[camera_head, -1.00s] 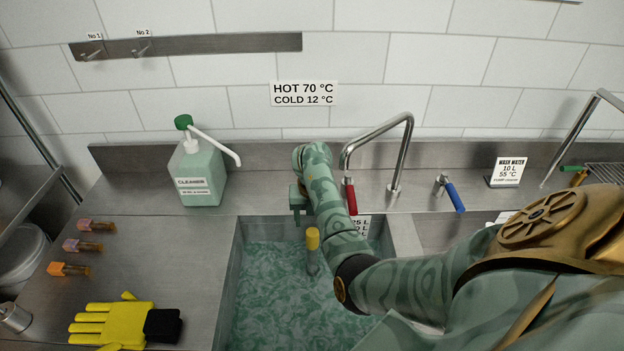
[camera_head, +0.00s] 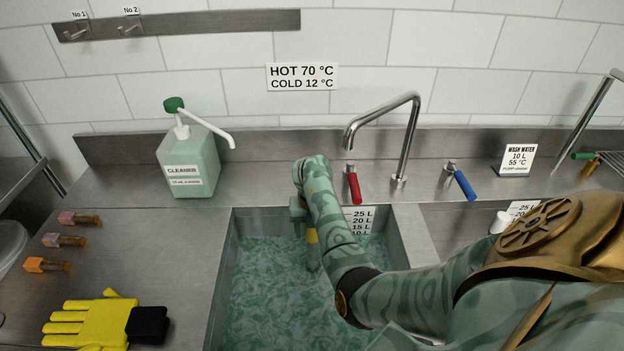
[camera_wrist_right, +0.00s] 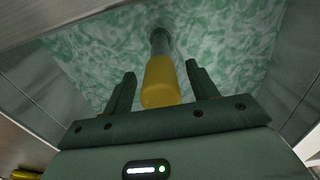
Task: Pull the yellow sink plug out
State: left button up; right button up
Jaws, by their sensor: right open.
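The yellow-topped plug (camera_head: 312,237) stands upright on a grey stem in the left sink basin (camera_head: 226,290), which holds greenish, swirled water. My right gripper (camera_head: 300,212) is over the basin, beside the plug's top, and its arm hides part of the plug in the head view. In the right wrist view the open fingers of the right gripper (camera_wrist_right: 157,88) stand on either side of the yellow top (camera_wrist_right: 161,82), with gaps visible. The stem runs away from the yellow top into the water. My left gripper is not in view.
Behind the basin stand the faucet (camera_head: 405,140), a red lever (camera_head: 353,185) and a blue lever (camera_head: 463,184). A cleaner bottle (camera_head: 188,160) stands at the back left.

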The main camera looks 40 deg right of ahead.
jog(key=shift+r, duration=0.1)
grip_shut()
jog(key=shift+r+p, duration=1.9)
jog(key=shift+r, duration=0.2)
notch_tip(320, 180, up, 5)
jog(key=p, duration=0.4)
jog(key=shift+r+p, duration=0.15)
jog(key=shift+p, duration=0.2)
jog(key=shift+f, duration=0.2)
